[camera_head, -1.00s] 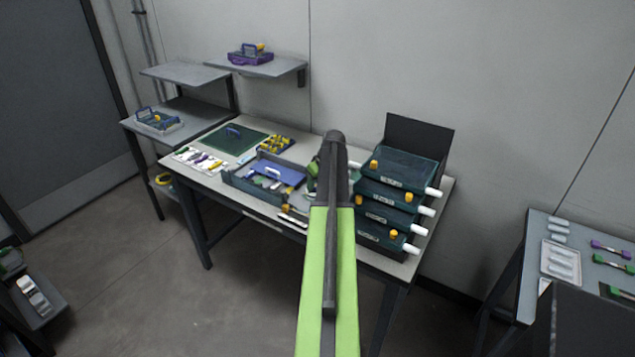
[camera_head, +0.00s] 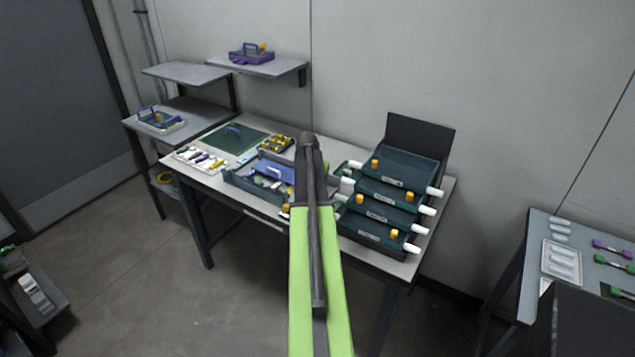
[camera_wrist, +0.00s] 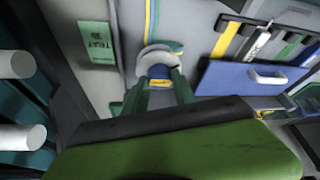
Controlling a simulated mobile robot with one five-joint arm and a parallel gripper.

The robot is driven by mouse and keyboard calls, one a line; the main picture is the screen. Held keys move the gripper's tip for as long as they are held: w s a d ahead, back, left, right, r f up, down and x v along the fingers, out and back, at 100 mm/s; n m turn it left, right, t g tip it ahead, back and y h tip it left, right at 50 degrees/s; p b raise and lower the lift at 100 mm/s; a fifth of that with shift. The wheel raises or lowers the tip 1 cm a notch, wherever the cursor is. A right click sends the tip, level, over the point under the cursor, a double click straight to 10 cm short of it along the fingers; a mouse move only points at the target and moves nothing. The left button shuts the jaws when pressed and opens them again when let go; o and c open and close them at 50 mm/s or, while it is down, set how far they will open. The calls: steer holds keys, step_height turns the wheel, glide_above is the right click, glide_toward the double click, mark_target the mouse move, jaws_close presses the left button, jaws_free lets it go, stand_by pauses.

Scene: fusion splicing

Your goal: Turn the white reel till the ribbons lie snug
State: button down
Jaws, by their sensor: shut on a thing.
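The white reel (camera_wrist: 157,51) shows in the wrist view as a pale ring around a dark blue and yellow centre. Yellow and blue ribbons (camera_wrist: 165,43) run from it up the grey surface. My gripper (camera_wrist: 158,80) has its dark green fingers on both sides of the reel's centre and is shut on the reel. The fingers and my wrist hide the reel's lower part. In the head view my arm covers the gripper and the reel. I cannot tell how snug the ribbons lie.
A blue-lidded tray (camera_head: 275,170) stands left of my arm on the workbench. A stack of dark green trays (camera_head: 405,165) with white handles and orange knobs stands close on the right. In the wrist view white handles (camera_wrist: 22,137) lie at left and a blue panel (camera_wrist: 240,78) at right.

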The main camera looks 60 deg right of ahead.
steer(key=m+g, duration=0.1)
steer(key=m, duration=0.1)
steer(key=m+g, duration=0.1)
steer(key=m, duration=0.2)
steer(key=shift+w+m, duration=0.2)
steer(key=shift+m, duration=0.1)
steer(key=shift+w+m+g+y, duration=0.15)
steer(key=shift+m+g, duration=0.3)
steer(key=shift+m, duration=0.65)
steer(key=shift+s+m+g+y, duration=0.15)
steer(key=shift+m+g, duration=0.3)
steer(key=shift+m, duration=0.65)
steer(key=shift+w, duration=0.1)
steer(key=c, duration=1)
jaws_free()
